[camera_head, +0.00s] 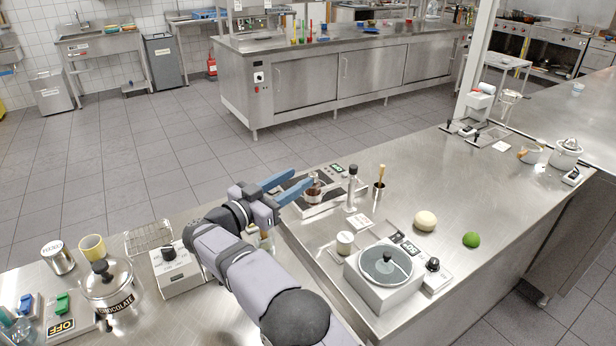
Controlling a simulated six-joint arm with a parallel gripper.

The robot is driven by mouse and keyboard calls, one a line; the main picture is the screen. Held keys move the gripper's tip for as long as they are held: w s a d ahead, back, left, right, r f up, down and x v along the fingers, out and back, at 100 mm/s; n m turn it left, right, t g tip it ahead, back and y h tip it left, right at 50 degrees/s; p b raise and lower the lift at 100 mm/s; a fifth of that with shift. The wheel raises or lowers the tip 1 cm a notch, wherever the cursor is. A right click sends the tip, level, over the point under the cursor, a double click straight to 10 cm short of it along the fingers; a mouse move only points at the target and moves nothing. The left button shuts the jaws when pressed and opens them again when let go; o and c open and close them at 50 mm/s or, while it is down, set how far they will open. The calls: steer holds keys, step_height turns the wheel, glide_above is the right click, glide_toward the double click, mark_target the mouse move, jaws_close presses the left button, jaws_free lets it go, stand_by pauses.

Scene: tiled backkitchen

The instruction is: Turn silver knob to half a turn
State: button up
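My gripper (302,177) has two blue fingers spread apart with nothing between them. No knob is plainly silver at this size. A black knob (432,264) sits right of the lidded steel unit (381,298). Another dark knob (169,253) tops a white box left of my arm.
A cream ball (425,221) and lime (471,240) lie farther right.

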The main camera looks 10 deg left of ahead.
mark_target(315, 173)
steer(key=shift+w+d+r+n+t+y, duration=1.05)
steer(key=shift+w+r+n+y, duration=0.3)
steer(key=shift+r+y, duration=0.65)
steer(key=shift+f+n+y, duration=0.55)
steer(key=shift+f+y, duration=0.25)
steer(key=shift+f, duration=2.15)
steer(key=shift+w+d+p, duration=0.4)
steer(key=shift+w, duration=0.85)
steer(key=shift+w+d+p, duration=0.4)
steer(key=shift+w, duration=0.8)
steer(key=shift+w+d+p, duration=0.4)
steer(key=shift+w, duration=0.85)
jaws_close()
